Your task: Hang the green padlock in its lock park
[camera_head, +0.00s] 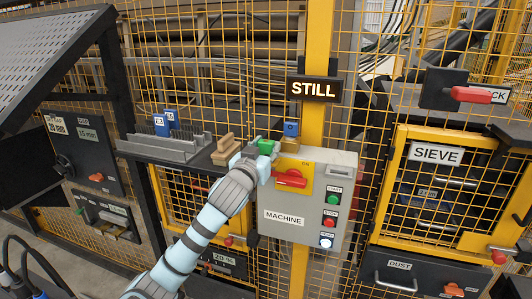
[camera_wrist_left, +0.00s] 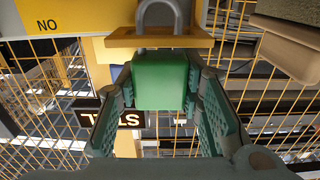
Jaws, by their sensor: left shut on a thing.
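The green padlock (camera_head: 266,146) is between the fingers of my left gripper (camera_head: 262,150), just left of the machine box's top corner. In the left wrist view the green body (camera_wrist_left: 160,80) sits between both fingers, and a grey shackle (camera_wrist_left: 160,14) shows beyond it by a tan plate (camera_wrist_left: 160,40). Whether the shackle passes through this plate, I cannot tell. I cannot tell which piece is the lock park. My right gripper is out of view.
The grey machine box (camera_head: 318,200) has a red switch (camera_head: 290,179) and several buttons. Left of it, a dark shelf bears a tan stepped block (camera_head: 226,148) and a grey slotted rack (camera_head: 165,148) with blue items. Yellow mesh fence stands behind.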

